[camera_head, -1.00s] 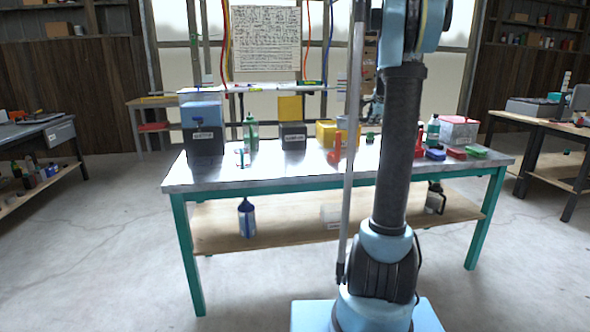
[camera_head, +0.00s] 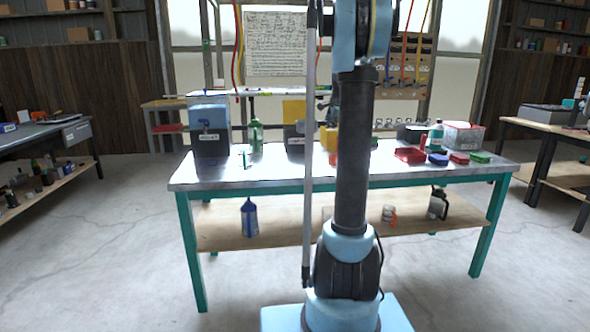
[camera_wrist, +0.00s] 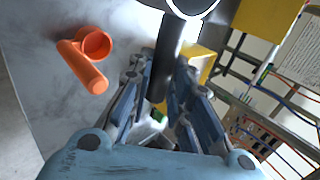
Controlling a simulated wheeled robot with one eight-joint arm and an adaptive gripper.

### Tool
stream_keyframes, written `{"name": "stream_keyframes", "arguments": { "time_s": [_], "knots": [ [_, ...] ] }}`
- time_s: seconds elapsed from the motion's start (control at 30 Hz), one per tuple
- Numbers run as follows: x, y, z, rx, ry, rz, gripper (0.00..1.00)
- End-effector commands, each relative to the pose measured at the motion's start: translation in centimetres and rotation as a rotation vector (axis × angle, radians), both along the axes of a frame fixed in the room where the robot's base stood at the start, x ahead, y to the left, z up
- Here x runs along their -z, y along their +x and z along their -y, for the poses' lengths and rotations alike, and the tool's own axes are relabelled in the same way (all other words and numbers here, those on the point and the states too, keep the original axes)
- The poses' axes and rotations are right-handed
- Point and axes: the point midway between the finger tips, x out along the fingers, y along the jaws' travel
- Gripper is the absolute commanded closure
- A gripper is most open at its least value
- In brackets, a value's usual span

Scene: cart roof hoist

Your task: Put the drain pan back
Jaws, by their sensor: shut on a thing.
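In the wrist view my gripper (camera_wrist: 166,72) is shut on the dark handle (camera_wrist: 166,58) of a thing with a round, light-rimmed head (camera_wrist: 190,6) at the top edge. The head is cut off by the frame, so I cannot tell whether this is the drain pan. It is held above the metal worktable (camera_head: 280,178). An orange cup with a handle (camera_wrist: 88,62) lies to the left, apart from my gripper. In the head view my arm largely hides my gripper and its load. A shallow red tray (camera_head: 410,155) rests on the table's right half.
A dark bin with a blue top (camera_head: 210,135), a green bottle (camera_head: 256,136) and yellow boxes stand on the table's left and middle. A clear box (camera_head: 463,135) and small coloured blocks are at its right. A blue jug (camera_head: 248,217) stands on the lower shelf.

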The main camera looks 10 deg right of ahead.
Motion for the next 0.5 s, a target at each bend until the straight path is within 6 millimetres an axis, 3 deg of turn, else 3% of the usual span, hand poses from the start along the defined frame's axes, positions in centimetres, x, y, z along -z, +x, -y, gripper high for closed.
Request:
{"name": "stream_keyframes", "arguments": {
  "time_s": [0.17,0.5],
  "knots": [
    [0.7,0.3,-0.1,0.001,0.001,0.000,1.00],
    [7.0,2.2,-3.3,-0.001,0.002,0.001,1.00]
  ]
}}
